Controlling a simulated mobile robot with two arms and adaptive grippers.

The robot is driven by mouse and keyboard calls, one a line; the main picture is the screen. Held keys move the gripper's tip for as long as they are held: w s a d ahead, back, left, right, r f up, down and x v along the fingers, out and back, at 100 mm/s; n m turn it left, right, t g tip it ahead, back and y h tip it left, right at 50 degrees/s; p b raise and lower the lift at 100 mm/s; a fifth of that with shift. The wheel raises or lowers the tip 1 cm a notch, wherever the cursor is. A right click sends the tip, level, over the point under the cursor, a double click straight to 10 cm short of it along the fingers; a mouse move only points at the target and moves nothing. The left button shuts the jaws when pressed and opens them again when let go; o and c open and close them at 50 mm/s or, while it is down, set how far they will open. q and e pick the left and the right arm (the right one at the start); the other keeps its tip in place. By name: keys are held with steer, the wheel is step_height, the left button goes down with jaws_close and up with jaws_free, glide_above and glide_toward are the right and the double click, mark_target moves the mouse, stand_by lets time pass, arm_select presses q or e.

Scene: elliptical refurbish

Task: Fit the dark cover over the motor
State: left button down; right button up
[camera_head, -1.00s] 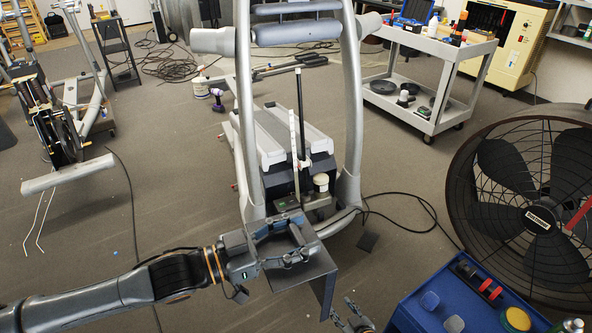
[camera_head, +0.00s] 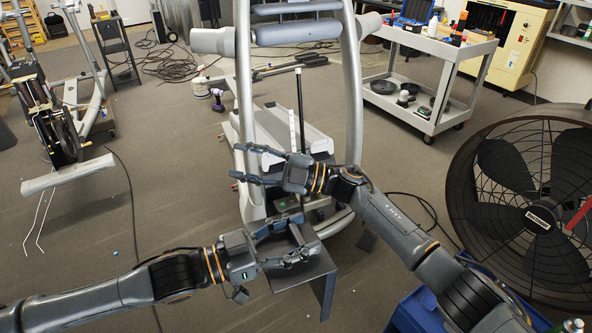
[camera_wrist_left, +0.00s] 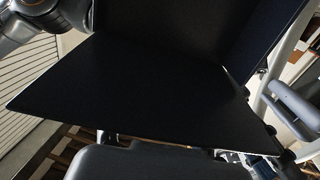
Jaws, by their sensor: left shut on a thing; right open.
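The dark cover (camera_head: 314,267), a bent panel, is held in front of the machine's base. My left gripper (camera_head: 304,245) is shut on its upper edge. The cover also fills most of the left wrist view (camera_wrist_left: 150,90), hiding what is behind it. My right gripper (camera_head: 245,165) is open and empty, with its fingers pointing left, above and behind the cover and across the machine's frame. The motor area low between the frame uprights is mostly hidden behind my right gripper and forearm, so I cannot make out the motor clearly.
The grey exercise machine's upright (camera_head: 354,90) stands behind the grippers. A blue cart (camera_head: 408,312) is at the lower right, partly behind my right arm. A large fan (camera_head: 540,215) stands at the right and a grey trolley (camera_head: 440,50) behind. The floor at left is mostly open.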

arm_select(q)
steer(key=shift+r, duration=0.1)
arm_select(e)
steer(key=s+a+r+n+g+h, duration=0.3)
steer(key=s+r+n+g+h, duration=0.1)
steer(key=s+r+n+g, duration=0.25)
steer(key=n+t+h, duration=0.6)
steer(key=h, duration=1)
glide_toward(296, 232)
step_height(296, 232, down, 8)
steer(key=shift+w+a+f, duration=0.1)
steer(key=shift+w+f, duration=0.05)
jaws_close()
arm_select(q)
steer(key=shift+c, duration=1.9)
jaws_free()
